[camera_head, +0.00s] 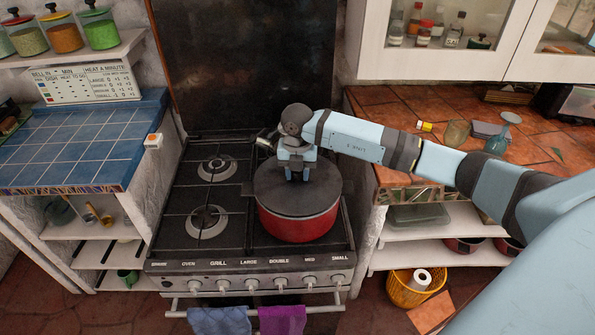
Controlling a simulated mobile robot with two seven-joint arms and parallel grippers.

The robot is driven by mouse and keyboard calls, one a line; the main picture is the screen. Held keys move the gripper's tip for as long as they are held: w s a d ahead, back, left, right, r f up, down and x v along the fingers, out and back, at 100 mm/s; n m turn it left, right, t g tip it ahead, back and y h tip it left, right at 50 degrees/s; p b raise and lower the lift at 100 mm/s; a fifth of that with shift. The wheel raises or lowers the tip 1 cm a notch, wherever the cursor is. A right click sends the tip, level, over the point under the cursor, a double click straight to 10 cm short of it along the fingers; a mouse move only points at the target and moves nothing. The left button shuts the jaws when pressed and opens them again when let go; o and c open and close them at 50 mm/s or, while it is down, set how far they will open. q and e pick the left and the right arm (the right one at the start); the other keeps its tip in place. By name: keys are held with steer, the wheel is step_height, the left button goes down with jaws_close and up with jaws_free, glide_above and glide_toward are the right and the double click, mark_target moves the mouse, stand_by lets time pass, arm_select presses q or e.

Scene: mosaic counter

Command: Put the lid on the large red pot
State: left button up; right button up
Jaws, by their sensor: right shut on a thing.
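The large red pot (297,225) stands on the right side of the stove. A dark round lid (325,192) covers its top and looks level. I cannot tell if its rim rests fully on the pot. My right gripper (296,176) is over the middle of the lid, pointing down, and is shut on the lid's handle. The handle itself is hidden by the gripper. My left gripper is not in view.
The stove (188,181) has two bare burners on its left half. A blue tiled counter (75,140) lies to the left. The right counter (450,135) holds a blue glass vase (497,142) and other small items under my right arm. Towels (220,321) hang in front.

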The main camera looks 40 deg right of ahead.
steer(key=shift+f+b, duration=0.35)
steer(key=shift+f, duration=0.15)
stand_by(1.0)
steer(key=o, duration=1.6)
steer(key=shift+o, duration=0.2)
steer(key=shift+r+p, duration=2.15)
steer(key=shift+r, duration=1.4)
